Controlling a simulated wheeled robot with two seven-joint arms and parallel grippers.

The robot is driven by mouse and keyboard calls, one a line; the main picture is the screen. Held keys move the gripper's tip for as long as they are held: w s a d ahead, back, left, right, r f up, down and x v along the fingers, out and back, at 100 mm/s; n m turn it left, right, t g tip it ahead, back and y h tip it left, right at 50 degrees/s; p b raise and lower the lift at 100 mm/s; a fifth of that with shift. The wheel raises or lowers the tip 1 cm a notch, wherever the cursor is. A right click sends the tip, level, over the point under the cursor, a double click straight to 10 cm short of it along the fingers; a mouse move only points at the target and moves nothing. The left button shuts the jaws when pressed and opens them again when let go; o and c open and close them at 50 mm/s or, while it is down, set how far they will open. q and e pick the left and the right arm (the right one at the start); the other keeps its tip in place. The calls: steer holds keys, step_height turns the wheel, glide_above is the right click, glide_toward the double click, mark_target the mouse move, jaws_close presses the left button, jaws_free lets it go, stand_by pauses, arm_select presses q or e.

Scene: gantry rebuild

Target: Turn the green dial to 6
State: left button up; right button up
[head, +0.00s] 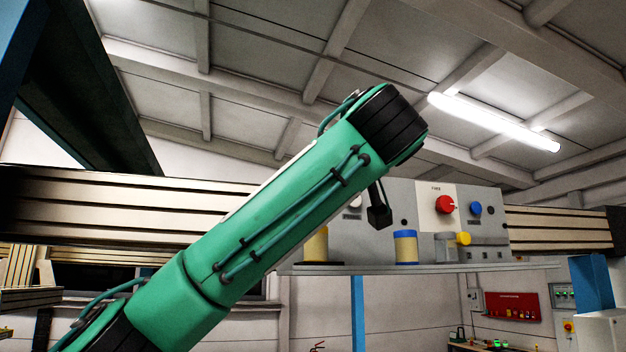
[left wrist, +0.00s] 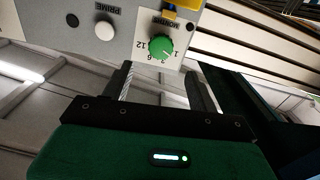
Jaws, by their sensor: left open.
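The green dial (left wrist: 160,47) is on the grey panel (left wrist: 132,18) in the left wrist view, where the panel appears upside down. Numbers are printed around it, 12 at its left and small digits below. A pale mark shows on the dial, but I cannot tell which number it points to. My left gripper (left wrist: 160,74) is open, its two fingers either side of the line to the dial, apart from it and empty. In the head view my green left arm crosses the middle and hides the dial; the gripper itself does not show there. My right gripper is not in view.
A white button (left wrist: 104,31) marked PRIME sits beside the dial. In the head view the panel also carries a red knob (head: 445,204) and a blue knob (head: 475,208).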

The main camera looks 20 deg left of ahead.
arm_select(q)
steer(key=p+x, duration=0.1)
steer(key=x, duration=0.3)
steer(key=shift+w+a+r+p, duration=0.1)
steer(key=shift+w+a+p, duration=0.15)
steer(key=shift+a+p, duration=0.15)
steer(key=x, duration=0.1)
steer(key=p+x, duration=0.1)
steer(key=x, duration=0.1)
steer(key=p+x, duration=0.1)
steer(key=shift+w+f, duration=0.2)
steer(key=shift+f, duration=0.1)
steer(key=shift+s, duration=0.1)
steer(key=c, duration=1)
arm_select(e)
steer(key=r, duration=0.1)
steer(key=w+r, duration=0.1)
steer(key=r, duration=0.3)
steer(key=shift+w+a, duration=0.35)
